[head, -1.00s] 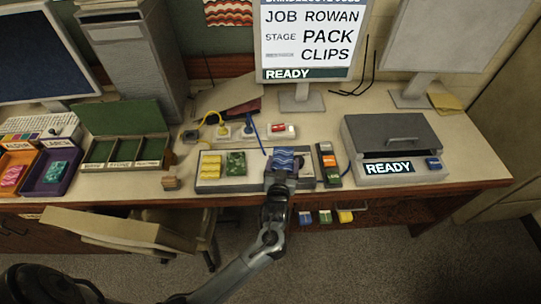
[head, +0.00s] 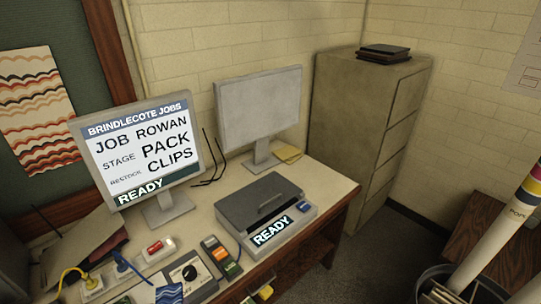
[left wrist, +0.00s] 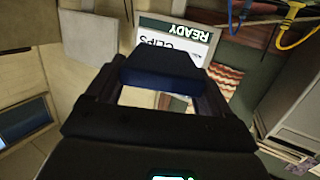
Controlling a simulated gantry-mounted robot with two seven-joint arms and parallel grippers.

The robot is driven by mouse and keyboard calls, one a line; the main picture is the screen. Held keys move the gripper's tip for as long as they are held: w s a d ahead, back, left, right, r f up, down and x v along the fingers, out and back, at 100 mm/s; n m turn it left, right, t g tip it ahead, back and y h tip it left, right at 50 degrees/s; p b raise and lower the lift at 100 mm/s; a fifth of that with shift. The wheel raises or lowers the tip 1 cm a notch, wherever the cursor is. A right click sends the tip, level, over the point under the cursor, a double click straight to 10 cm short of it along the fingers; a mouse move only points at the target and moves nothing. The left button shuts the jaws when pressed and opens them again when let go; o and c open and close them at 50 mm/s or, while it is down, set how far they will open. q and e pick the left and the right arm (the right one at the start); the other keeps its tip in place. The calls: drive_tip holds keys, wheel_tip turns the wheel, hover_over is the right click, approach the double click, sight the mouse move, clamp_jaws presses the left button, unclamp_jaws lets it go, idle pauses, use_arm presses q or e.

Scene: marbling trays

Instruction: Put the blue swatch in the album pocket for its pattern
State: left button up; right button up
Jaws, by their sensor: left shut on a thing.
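The blue swatch (head: 168,293), with a pale wave pattern, is cut off by the bottom edge of the head view, left of centre. In the left wrist view my left gripper (left wrist: 160,80) is shut on it, and the swatch (left wrist: 160,68) shows as a dark blue block across the fingers. My left gripper is outside the head view. My right gripper is in neither view. No album pocket is in view now.
A dial box (head: 190,273) and a clip rack (head: 222,257) are close to the swatch. A grey press reading READY (head: 266,212) stands to the right on the desk. Two monitors (head: 140,150) (head: 258,105) stand behind. A filing cabinet (head: 365,130) is at the back right.

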use_arm(q)
drive_tip(key=s+d+r+m+h+p, duration=0.1)
drive_tip(key=d+r+h+p, duration=0.1)
drive_tip(key=r+p, duration=0.6)
drive_tip(key=s+d+r+m+h+p, duration=0.2)
drive_tip(key=d+r+p, duration=0.1)
drive_tip(key=r+p, duration=0.5)
drive_tip(key=shift+s+d+r+t+p, duration=0.3)
drive_tip(key=shift+r+p, duration=0.1)
drive_tip(key=shift+p, duration=0.85)
